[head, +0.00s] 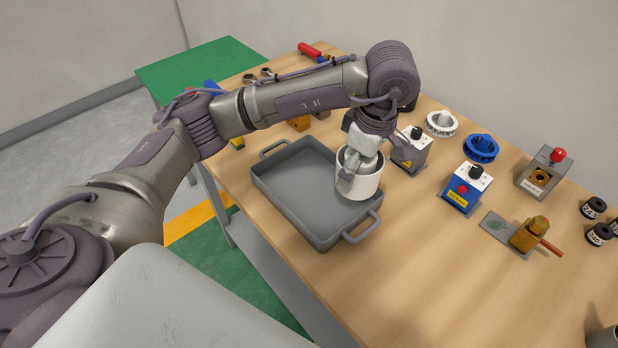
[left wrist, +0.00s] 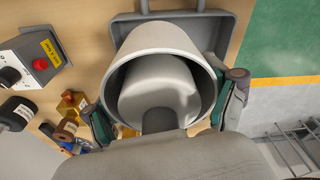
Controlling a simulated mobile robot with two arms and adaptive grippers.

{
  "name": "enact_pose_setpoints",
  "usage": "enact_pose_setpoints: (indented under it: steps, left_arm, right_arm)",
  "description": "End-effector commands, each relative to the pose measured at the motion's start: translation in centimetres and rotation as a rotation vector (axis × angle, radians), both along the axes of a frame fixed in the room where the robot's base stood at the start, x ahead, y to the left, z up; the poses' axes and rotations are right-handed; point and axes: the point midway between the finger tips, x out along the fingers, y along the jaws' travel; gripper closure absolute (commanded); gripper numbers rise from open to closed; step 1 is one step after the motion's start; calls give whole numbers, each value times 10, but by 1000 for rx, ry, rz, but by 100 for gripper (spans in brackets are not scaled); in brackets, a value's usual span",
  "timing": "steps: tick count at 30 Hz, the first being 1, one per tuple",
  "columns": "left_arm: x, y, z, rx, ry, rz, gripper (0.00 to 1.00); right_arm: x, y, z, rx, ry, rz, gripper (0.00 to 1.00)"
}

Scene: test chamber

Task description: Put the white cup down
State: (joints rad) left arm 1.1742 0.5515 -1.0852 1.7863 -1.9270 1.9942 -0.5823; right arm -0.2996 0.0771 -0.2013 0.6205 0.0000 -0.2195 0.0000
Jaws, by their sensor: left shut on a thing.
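The white cup (head: 364,187) is held in my left gripper (head: 350,176) over the right end of the grey tray (head: 280,200), its side overlapping the tray's right rim in the head view. I cannot tell whether its base touches the tray or hangs above it. In the left wrist view the cup (left wrist: 165,38) opens toward the camera, with the fingers of my left gripper (left wrist: 168,108) shut against its two sides. Part of the tray (left wrist: 222,40) shows behind the cup there. My right gripper is in neither view.
The wooden table (head: 400,270) is clear in front of the tray. To the cup's right stand a white-and-grey box (head: 411,152), a blue-based box (head: 465,190), a white ring (head: 441,123) and a blue ring (head: 481,148). A brass block (head: 528,233) with a handle is further right.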

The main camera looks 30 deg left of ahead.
Motion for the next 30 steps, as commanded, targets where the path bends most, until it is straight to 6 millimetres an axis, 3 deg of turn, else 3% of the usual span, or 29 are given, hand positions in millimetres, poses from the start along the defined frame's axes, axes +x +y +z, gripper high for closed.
enact_pose_setpoints:
  steps: [6,13,19,26,30]
  left_arm:
    - [3,50,-25,2,4,9,50]
    - [7,89,-51,1,2,5,50]
    - [8,97,-63,0,2,2,50]
    - [8,97,-93,-1,3,1,50]
    - [8,97,-98,0,-1,2,50]
  right_arm:
    - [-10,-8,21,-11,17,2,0]
    - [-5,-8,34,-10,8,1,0]
    - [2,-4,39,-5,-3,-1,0]
    - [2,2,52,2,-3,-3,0]
    - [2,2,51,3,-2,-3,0]
